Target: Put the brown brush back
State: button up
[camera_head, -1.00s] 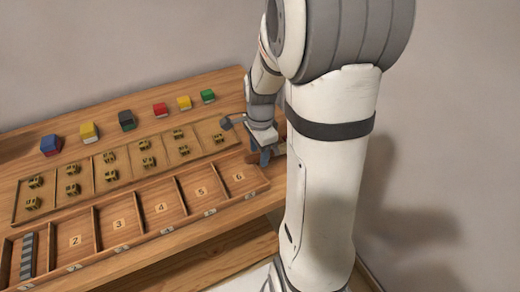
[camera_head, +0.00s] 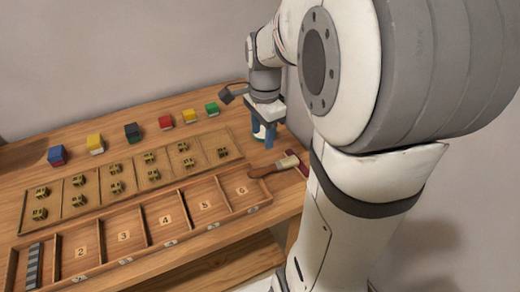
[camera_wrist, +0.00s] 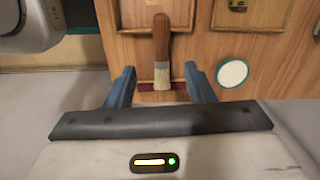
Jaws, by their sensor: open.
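The brush (camera_head: 272,170) has a brown handle and pale bristles. It lies at the right end of the table, its handle end by the compartment marked 6. Its bristle end lies at a dark red strip (camera_head: 301,165). My gripper (camera_head: 263,138) is open and empty, above the table and behind the brush. In the wrist view, the brush (camera_wrist: 161,45) appears between the two blue fingers of my gripper (camera_wrist: 158,72), handle pointing away, with the red strip (camera_wrist: 148,86) by its bristles. The fingers do not appear to touch it.
A numbered compartment tray (camera_head: 147,211) runs along the front; a striped block (camera_head: 34,268) is in its leftmost compartment. Behind it a shallow tray (camera_head: 128,168) holds several small brassy pieces. Several coloured blocks (camera_head: 165,122) line the back. A white disc (camera_wrist: 232,73) is right of the brush.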

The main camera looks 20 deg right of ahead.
jog(key=s+a+n+t, duration=0.2)
jog(key=s+a+n, duration=0.6)
jog(key=n, duration=0.8)
jog(key=s, duration=0.3)
jog(key=shift+s+f+n, duration=0.15)
jog(key=shift+s+n, duration=0.2)
jog(key=shift+n, duration=0.05)
notch_tip(320, 180, up, 3)
jog(key=p, duration=0.2)
jog(key=shift+s+t+p, duration=0.1)
jog(key=shift+t+p, duration=0.2)
jog(key=shift+p, duration=0.05)
